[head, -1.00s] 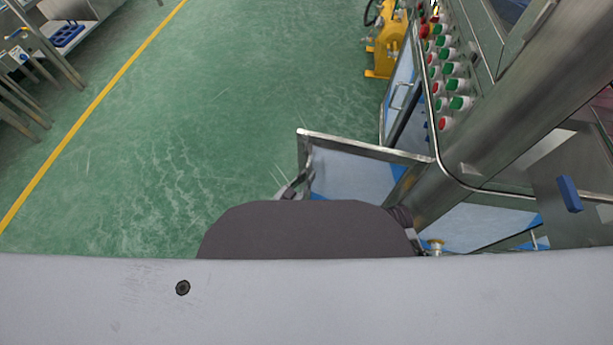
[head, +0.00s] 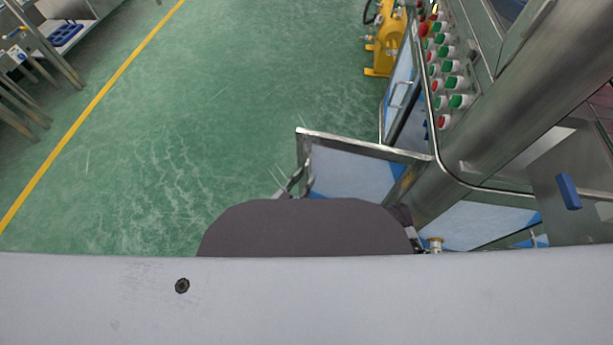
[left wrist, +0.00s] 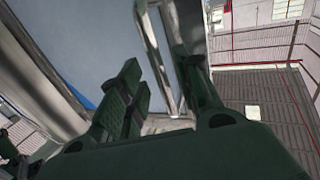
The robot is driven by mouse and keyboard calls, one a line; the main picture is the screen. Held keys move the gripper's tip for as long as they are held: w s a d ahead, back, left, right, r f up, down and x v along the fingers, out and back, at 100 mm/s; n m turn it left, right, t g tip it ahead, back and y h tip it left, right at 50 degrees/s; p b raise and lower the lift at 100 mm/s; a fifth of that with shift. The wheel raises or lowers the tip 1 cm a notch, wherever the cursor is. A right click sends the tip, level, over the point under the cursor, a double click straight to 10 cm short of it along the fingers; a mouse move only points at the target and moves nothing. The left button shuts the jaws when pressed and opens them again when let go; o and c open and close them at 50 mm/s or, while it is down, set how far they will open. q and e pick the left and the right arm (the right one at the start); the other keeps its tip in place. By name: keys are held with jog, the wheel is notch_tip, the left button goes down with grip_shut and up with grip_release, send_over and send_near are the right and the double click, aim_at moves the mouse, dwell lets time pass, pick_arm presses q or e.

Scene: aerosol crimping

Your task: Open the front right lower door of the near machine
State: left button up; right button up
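The near machine's lower door (head: 352,172), a pale blue panel in a metal frame, stands swung out from the machine in the head view. In the left wrist view its panel (left wrist: 95,35) fills the upper left, with a bent metal handle (left wrist: 150,45) beside it. My left gripper (left wrist: 165,85) has its dark green fingers apart, with the handle's lower end between them; firm contact cannot be told. In the head view, only a small part of the left gripper (head: 295,183) shows at the door's free edge; my body hides the rest. My right gripper is not visible.
The machine's panel of red and green buttons (head: 448,75) and a thick metal column (head: 520,110) stand at right. Another door with a handle (head: 400,92) is farther along. A yellow machine (head: 384,50) stands behind. Green floor (head: 200,130) left of the door is clear.

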pick_arm(q)
jog(key=v, duration=1)
jog(key=shift+d, duration=0.1)
dwell(0.6)
notch_tip(320, 180, up, 10)
jog(key=p, duration=1)
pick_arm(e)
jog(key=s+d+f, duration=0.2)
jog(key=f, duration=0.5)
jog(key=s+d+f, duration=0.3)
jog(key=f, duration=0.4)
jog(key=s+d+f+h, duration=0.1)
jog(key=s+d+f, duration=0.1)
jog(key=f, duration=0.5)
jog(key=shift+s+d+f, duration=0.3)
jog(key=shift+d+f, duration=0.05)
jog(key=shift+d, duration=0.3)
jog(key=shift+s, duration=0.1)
